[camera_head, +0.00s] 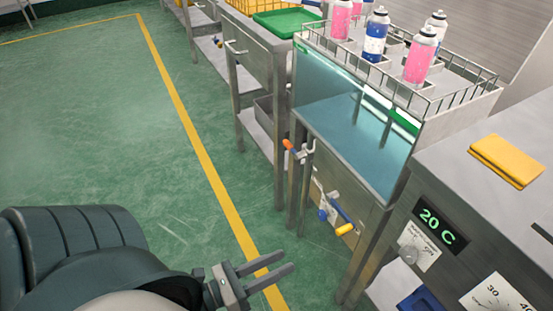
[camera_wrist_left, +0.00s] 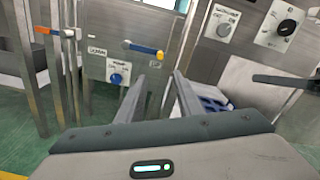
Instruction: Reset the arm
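My left gripper (camera_head: 267,273) shows at the bottom of the head view, over the green floor and the yellow line. Its two fingers are apart with nothing between them. In the left wrist view the same gripper (camera_wrist_left: 155,92) points toward the front of the steel cabinets, with a clear gap between its fingers. The gripper is apart from the cabinet and its handles. My right gripper is in neither view.
A glass-fronted water bath (camera_head: 355,125) stands ahead right, with several pink and blue spray cans (camera_head: 420,56) above it. Levers with coloured grips (camera_head: 343,222) stick out from its front. A control panel (camera_head: 440,226) reads 20 C. Open green floor (camera_head: 100,120) lies left.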

